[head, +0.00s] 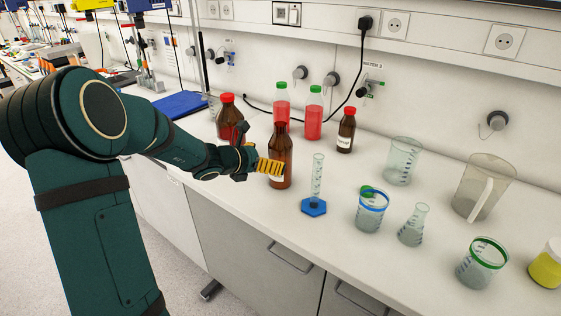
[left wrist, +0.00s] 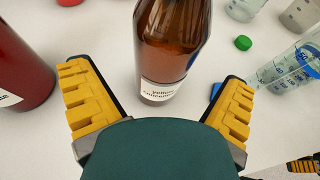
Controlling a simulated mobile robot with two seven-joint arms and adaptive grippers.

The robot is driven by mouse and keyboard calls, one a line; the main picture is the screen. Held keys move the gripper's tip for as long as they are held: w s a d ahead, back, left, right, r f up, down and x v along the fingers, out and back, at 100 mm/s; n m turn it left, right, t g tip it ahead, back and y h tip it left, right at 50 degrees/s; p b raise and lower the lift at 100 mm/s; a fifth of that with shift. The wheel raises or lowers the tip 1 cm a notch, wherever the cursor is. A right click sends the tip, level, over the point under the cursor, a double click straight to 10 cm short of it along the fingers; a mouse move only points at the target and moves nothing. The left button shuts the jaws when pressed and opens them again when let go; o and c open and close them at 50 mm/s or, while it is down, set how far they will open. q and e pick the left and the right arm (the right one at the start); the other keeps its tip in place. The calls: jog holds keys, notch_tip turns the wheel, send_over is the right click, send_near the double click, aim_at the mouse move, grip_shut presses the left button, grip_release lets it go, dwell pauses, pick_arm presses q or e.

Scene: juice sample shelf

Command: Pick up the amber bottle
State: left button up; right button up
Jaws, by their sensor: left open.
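The amber bottle (head: 281,150) stands upright and uncapped on the white bench in the head view. In the left wrist view the brown bottle (left wrist: 172,40) stands just past my fingers, with a white label low on its side. My left gripper (head: 268,167) is at the bottle's left side, low down. In the left wrist view my left gripper (left wrist: 155,78) has its yellow fingers spread wide, one to each side of the bottle, with gaps between. A yellow ribbed piece, apparently my right gripper (left wrist: 303,165), shows at the lower right corner; its opening is hidden.
A larger brown bottle (head: 229,120) with a red cap stands behind my left gripper. A smaller brown bottle (head: 346,133) and two red bottles (head: 314,115) stand behind. A graduated cylinder (head: 317,182) is close right, with beakers (head: 403,160) and a flask (head: 413,228) beyond.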

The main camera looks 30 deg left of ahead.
aim_at(280, 157)
pick_arm(q)
jog(key=b+x, duration=0.1)
jog(key=x, duration=0.4)
jog(key=shift+d+f, duration=0.1)
jog(key=shift+d, duration=0.1)
jog(key=c, duration=1.3)
